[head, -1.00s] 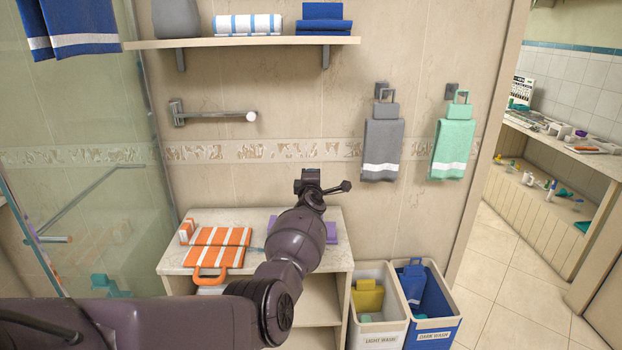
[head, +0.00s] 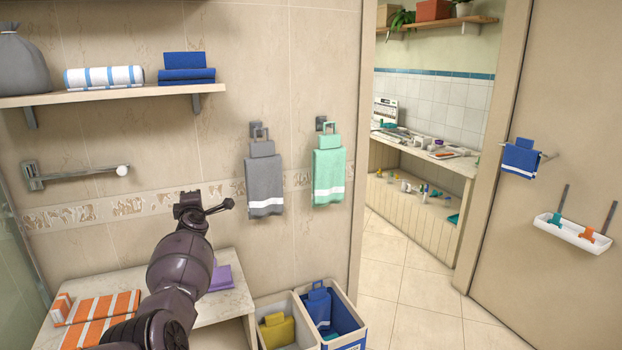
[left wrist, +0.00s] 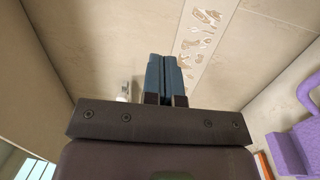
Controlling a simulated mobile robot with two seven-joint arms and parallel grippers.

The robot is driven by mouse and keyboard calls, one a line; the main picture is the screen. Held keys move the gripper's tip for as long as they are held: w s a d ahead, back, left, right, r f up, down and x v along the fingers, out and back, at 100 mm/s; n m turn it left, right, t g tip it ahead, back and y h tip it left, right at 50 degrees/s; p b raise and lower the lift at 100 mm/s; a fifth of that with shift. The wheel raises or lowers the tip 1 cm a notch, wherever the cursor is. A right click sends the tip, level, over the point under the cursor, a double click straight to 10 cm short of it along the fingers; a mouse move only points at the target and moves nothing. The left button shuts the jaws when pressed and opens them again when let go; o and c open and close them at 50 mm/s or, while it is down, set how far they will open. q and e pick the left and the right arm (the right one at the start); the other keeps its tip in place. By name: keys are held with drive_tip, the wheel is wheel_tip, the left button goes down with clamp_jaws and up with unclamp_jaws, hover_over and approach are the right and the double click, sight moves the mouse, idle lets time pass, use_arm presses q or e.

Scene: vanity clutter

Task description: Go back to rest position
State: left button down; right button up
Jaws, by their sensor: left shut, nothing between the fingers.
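My left arm reaches up from the bottom of the head view, and its gripper (head: 188,200) is in front of the tiled wall, above the bench. In the left wrist view the two blue fingers (left wrist: 166,75) are together, with nothing between them. An orange-and-white striped towel (head: 100,318) lies on the bench (head: 215,303), partly behind my arm. A purple cloth (head: 220,277) lies on the bench to the right of the arm. My right gripper is not in view.
A grey towel (head: 264,185) and a mint towel (head: 329,175) hang on the wall. An empty wall bar (head: 80,177) is left of my gripper. Two laundry bins stand right of the bench, one holding yellow cloth (head: 277,331), the other blue (head: 318,305). Floor (head: 415,290) is clear at right.

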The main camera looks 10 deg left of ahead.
use_arm(q)
wheel_tip(320, 180, up, 9)
drive_tip(key=d+m+t+h, duration=0.2)
drive_tip(key=m, duration=0.5)
drive_tip(key=s+d+f+m+t+h, duration=0.1)
drive_tip(key=s+m, duration=0.3)
drive_tip(key=m, duration=0.1)
drive_tip(key=s+d+f+m+g+h+b, duration=0.15)
drive_tip(key=s+d+f+m, duration=0.4)
drive_tip(key=s+f, duration=0.6)
drive_tip(key=s+d+f+m+g+h, duration=0.2)
drive_tip(key=s+d+f+m+h, duration=0.3)
drive_tip(key=s+f, duration=0.65)
drive_tip(key=s+d+f+g+y, duration=0.1)
drive_tip(key=s+f+g, duration=0.1)
drive_tip(key=s+f, duration=0.7)
drive_tip(key=s+d+f+m+g+b, duration=0.1)
drive_tip(key=s+f+g, duration=0.2)
drive_tip(key=s+f, duration=0.7)
drive_tip(key=s, duration=0.7)
drive_tip(key=shift+s+d+y, duration=0.35)
drive_tip(key=shift+s, duration=0.05)
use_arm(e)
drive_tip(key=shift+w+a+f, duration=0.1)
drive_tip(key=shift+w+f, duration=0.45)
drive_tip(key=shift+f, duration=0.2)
